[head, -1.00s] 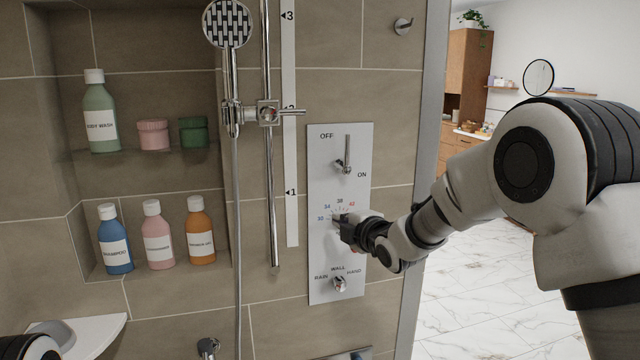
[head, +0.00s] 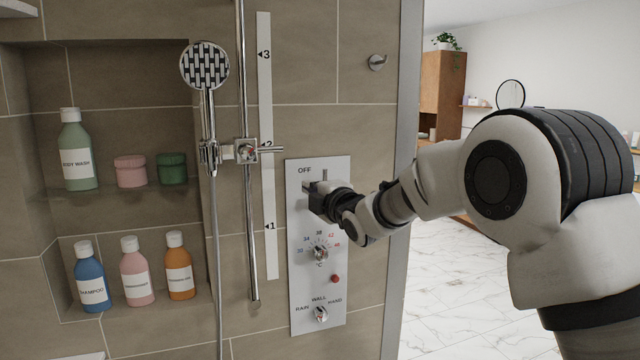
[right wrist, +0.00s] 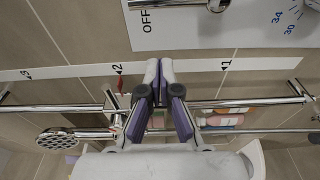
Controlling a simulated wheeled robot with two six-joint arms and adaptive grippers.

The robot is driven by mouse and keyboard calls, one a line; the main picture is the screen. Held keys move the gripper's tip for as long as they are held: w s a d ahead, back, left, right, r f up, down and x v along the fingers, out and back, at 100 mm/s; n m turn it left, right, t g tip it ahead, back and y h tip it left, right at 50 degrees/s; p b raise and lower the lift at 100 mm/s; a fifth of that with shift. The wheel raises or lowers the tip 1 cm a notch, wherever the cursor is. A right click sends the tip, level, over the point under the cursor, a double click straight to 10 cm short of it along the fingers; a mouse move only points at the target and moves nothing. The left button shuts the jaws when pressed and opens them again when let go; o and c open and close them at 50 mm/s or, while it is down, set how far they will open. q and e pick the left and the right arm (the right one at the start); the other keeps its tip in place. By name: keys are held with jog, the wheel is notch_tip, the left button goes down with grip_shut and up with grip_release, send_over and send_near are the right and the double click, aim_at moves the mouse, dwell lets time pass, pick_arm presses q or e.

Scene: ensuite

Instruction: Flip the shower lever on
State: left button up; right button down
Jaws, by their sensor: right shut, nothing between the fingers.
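The shower panel (head: 300,270) is a tall pale plate on the tiled wall; it also shows in the right wrist view (right wrist: 180,30). The metal shower lever (head: 325,174) points upward by the word OFF; its lower part and the ON label are hidden behind my right gripper. The lever (right wrist: 165,4) runs along the top edge of the right wrist view. My right gripper (head: 310,197) is shut and empty, close to the lever on its OFF side. Its fingertips (right wrist: 160,65) appear apart from the lever. My left gripper is not in view.
A temperature knob (head: 320,253), a red button (head: 336,279) and a selector knob (head: 321,314) sit lower on the panel. The shower rail (head: 249,220) and hand shower (head: 205,66) are to the left, beside a niche with bottles. A hook (head: 377,62) is upper right.

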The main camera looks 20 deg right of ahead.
jog(key=w+p, duration=0.1)
jog(key=w, duration=0.2)
jog(key=w+p, duration=0.1)
jog(key=shift+w+r+p, duration=0.3)
jog(key=shift+w+p, duration=0.05)
jog(key=shift+w, duration=0.05)
jog(key=d, duration=0.2)
jog(key=d+p, duration=0.1)
jog(key=shift+s+f, duration=0.3)
